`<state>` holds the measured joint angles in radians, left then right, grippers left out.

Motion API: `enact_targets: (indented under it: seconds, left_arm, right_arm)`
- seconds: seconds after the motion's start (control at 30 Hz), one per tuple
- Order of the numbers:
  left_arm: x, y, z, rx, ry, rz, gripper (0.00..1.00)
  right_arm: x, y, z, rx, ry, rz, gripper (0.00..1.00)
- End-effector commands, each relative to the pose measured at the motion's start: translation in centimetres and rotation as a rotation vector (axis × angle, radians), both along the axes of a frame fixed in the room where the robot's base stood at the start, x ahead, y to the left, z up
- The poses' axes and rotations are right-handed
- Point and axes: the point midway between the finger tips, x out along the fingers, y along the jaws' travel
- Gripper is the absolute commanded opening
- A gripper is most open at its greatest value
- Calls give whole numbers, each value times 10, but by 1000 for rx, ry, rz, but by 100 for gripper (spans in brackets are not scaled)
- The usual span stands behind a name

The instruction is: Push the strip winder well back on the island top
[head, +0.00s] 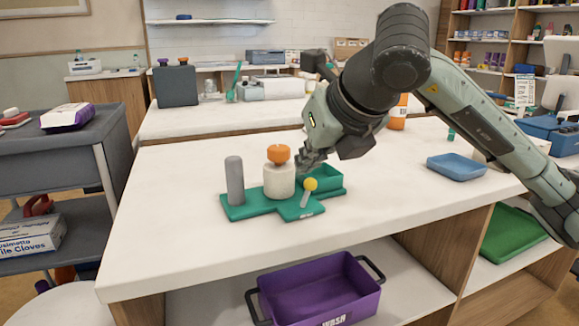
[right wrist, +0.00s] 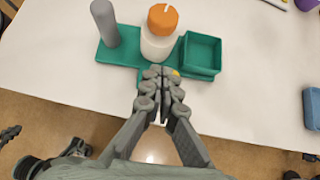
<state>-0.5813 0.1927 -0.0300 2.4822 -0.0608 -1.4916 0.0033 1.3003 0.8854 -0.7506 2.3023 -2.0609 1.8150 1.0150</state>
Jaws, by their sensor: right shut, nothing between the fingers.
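The strip winder has a flat green base (head: 262,208) on the white island top (head: 200,265), near its front edge. It carries a grey post (head: 235,181), a white roll-like cylinder with an orange top (head: 279,181), a small green open tray (head: 322,178) and a lever with a yellow knob (head: 310,184). My right gripper (head: 308,160) is shut and empty, close beside the cylinder and the yellow knob. In the right wrist view its fingertips (right wrist: 163,72) overlap the base and mostly hide the knob; I cannot tell whether they touch. My left gripper is out of view.
A blue tray (head: 457,167) lies to the right on the island top. An orange bottle (head: 397,114) stands behind my right arm. The top behind the winder looks largely clear. A purple bin (head: 315,290) sits on the shelf below.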

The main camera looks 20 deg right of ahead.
Motion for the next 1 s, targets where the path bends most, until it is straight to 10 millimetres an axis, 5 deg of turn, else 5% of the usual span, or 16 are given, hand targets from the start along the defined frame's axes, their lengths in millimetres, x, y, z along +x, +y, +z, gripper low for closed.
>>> enact_targets:
  seconds: [0.5, 1.0]
  left_arm:
    - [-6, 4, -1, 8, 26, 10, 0]
    - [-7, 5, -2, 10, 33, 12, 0]
  right_arm:
    - [58, 7, -59, 2, 3, 5, 0]
    - [64, 7, -66, 1, 1, 6, 0]
